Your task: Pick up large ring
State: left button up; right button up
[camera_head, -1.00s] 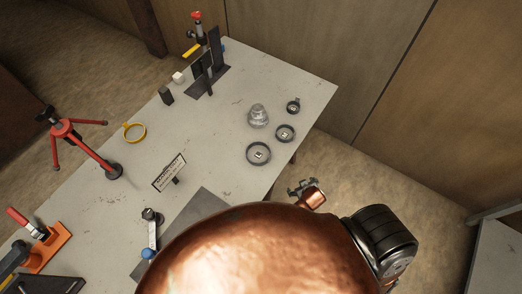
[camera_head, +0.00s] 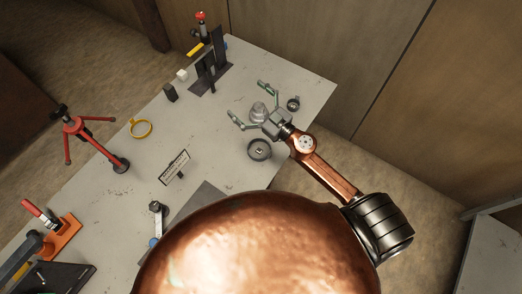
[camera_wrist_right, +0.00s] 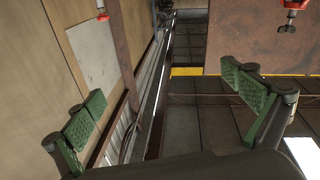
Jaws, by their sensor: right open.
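The large ring (camera_head: 259,149) is a dark round ring with a small pale marked square inside. It lies on the grey table near its right edge. A smaller dark ring (camera_head: 293,104) lies farther back. My right gripper (camera_head: 249,101) is open and empty, its fingers pointing to the upper left. In the head view it overlaps the area just behind the large ring and hides the middle ring. In the right wrist view the spread green finger pads (camera_wrist_right: 167,102) show no ring between them. My left gripper is not in view.
A grey stacked piece (camera_head: 258,110) shows between my right fingers in the head view. A yellow ring (camera_head: 141,128), a small sign (camera_head: 174,167) and a red tripod stand (camera_head: 90,135) are farther left. A dark fixture (camera_head: 211,70) stands at the back.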

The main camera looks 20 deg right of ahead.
jog(key=s+a+f+n+g+y, duration=0.1)
jog(key=a+f+n+g, duration=0.3)
jog(key=f, duration=0.3)
jog(key=s+a+f+n+g+y, duration=0.1)
jog(key=a+f+n+g, duration=0.15)
jog(key=f+g, duration=0.45)
jog(key=s+d+f+m+g+h, duration=0.1)
jog(key=d+f+h, duration=0.1)
jog(key=d+f, duration=0.2)
jog(key=d+f+m+g+h, duration=0.1)
jog(key=d+f+h, duration=0.1)
jog(key=d+f, duration=0.2)
jog(key=s+d+f+m+g+h, duration=0.1)
jog(key=d+f+g+h, duration=0.1)
jog(key=d+f, duration=0.3)
jog(key=shift+s+f+m, duration=0.2)
jog(key=shift+f, duration=0.45)
jog(key=shift+s+f+m, duration=0.15)
jog(key=shift+f, duration=0.5)
jog(key=x, duration=0.6)
jog(key=shift+d+p, duration=0.1)
jog(key=shift+p, duration=0.3)
jog(key=shift+s, duration=0.1)
